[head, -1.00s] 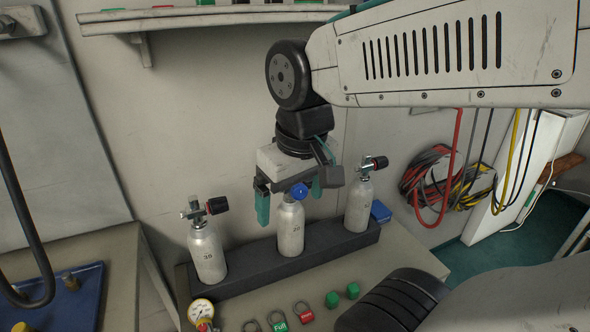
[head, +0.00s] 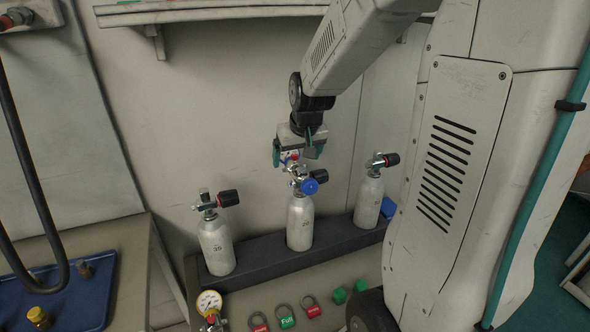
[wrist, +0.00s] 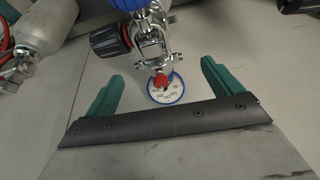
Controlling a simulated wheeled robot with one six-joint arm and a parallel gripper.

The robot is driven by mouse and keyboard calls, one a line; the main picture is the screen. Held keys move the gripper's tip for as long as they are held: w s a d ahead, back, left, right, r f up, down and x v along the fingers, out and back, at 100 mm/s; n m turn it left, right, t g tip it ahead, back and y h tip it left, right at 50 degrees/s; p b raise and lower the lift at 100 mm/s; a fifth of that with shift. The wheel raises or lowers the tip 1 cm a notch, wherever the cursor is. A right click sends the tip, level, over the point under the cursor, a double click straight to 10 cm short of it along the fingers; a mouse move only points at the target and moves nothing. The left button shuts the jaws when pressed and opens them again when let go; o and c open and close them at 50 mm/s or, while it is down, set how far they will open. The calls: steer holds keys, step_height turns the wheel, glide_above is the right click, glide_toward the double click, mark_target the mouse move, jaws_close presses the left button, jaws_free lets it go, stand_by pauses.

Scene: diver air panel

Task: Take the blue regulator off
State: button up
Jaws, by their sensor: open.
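The blue regulator (head: 312,187) sits on top of the middle grey cylinder (head: 300,224), with a chrome body, a dark handwheel and a blue round cap. In the wrist view its blue-rimmed gauge (wrist: 176,97) with a red knob shows between my gripper's fingers, its dark handwheel (wrist: 108,42) to the left and the blue cap (wrist: 131,4) cut off at the top. My gripper (head: 295,153) is open just above and behind the regulator; its teal fingers also show in the wrist view (wrist: 163,88), apart from the gauge on both sides. Whether the gauge is fully between them in depth, I cannot tell.
Grey cylinders with black-handled valves stand left (head: 215,240) and right (head: 369,195) in the same dark rack (head: 265,262). A pressure gauge (head: 210,302), tagged rings (head: 286,317) and green caps (head: 340,296) lie in front. A blue tray (head: 85,300) is at left. A shelf (head: 215,14) is above.

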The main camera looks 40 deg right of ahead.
mark_target(296, 163)
steer(key=x, duration=0.5)
steer(key=shift+s+d, duration=0.1)
steer(key=shift+r, duration=0.1)
steer(key=c, duration=1.5)
steer(key=shift+r, duration=0.1)
